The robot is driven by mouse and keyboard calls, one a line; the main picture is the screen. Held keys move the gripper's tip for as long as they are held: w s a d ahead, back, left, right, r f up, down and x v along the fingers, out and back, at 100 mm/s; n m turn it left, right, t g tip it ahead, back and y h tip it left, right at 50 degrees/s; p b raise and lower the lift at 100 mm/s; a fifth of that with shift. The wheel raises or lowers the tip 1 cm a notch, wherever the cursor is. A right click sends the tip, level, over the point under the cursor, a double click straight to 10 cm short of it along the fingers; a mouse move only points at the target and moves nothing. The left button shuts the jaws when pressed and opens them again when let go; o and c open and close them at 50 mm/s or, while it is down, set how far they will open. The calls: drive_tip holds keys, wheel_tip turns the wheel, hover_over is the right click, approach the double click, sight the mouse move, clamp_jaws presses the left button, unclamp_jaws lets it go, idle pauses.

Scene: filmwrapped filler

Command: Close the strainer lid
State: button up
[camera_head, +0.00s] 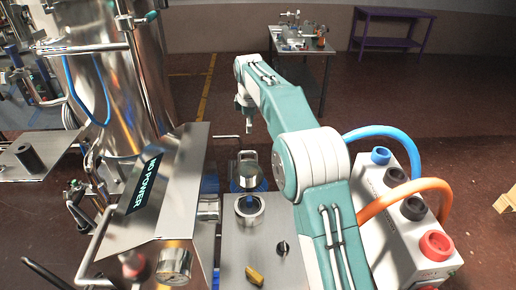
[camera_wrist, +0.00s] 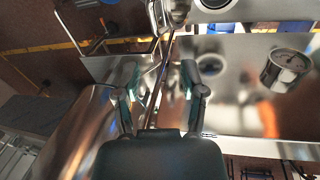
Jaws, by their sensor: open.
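The strainer (camera_head: 249,206) has a round metal rim and stands on the steel bench top in the head view. What looks like its lid (camera_head: 248,170) is raised behind the rim, with a small loop handle at its top. My gripper (camera_head: 245,127) is beyond and above the lid, pointing down and apart from it. In the wrist view my gripper (camera_wrist: 160,77) has its two fingers spread, with a thin metal bar visible between or behind them. I cannot tell the lid clearly in the wrist view.
A tall steel tank (camera_head: 120,90) and a slanted panel (camera_head: 150,190) stand left of the strainer. A gauge (camera_head: 173,262) and a yellow piece (camera_head: 254,276) are near the front. A white box with hoses (camera_head: 400,225) is at right. A purple table (camera_head: 390,40) stands far back.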

drive_tip(key=shift+n, duration=0.6)
drive_tip(key=w+f, duration=0.1)
drive_tip(key=f, duration=0.3)
drive_tip(key=w+f, duration=0.2)
drive_tip(key=f, duration=0.3)
drive_tip(key=w+f, duration=0.1)
drive_tip(key=f, duration=0.4)
drive_tip(key=shift+w, duration=0.15)
drive_tip(key=shift+c, duration=0.4)
clamp_jaws()
